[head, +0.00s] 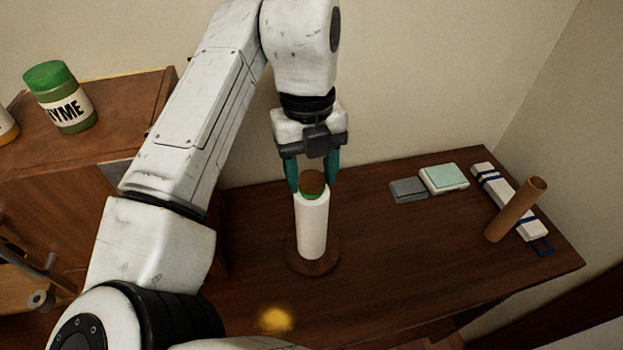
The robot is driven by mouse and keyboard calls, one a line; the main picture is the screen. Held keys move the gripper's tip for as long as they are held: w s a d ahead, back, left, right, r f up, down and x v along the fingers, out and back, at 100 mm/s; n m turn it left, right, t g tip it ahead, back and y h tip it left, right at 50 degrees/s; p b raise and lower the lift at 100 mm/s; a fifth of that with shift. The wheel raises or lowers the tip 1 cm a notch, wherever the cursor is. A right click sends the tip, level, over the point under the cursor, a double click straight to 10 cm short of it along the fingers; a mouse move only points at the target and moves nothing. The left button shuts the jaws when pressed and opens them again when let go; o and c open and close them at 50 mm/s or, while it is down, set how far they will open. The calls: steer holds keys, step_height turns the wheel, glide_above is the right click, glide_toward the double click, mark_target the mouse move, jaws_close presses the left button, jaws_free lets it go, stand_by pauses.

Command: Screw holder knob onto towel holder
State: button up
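The towel holder stands upright on the brown table, with a round wooden base (327,266) and a white paper roll (313,225) around its post. The round brown holder knob (313,182) is at the top of the roll, with a green ring (312,196) just under it. I cannot tell whether the knob is threaded on. My gripper (312,186) points down over the top of the holder. Its teal fingers are apart, one on each side of the knob, with a gap visible on both sides. The post is hidden inside the roll.
A grey block (408,190) and a white-mint box (444,178) lie behind. A thyme jar (61,97) stands on the wooden cabinet (90,140) at left. A blurred yellow spot (275,319) shows in front.

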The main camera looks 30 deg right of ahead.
steer(key=o, duration=0.3)
steer(key=shift+r+n+p, duration=0.15)
steer(key=shift+n+p, duration=0.45)
steer(key=shift+p, duration=0.05)
steer(key=shift+n+p, duration=0.65)
steer(key=shift+n, duration=0.25)
steer(key=n+p, duration=0.1)
steer(key=n, duration=0.1)
steer(key=shift+a+n+h, duration=0.1)
steer(key=shift+n+h, duration=0.2)
steer(key=shift+h, duration=0.1)
steer(key=shift+n+p, duration=0.3)
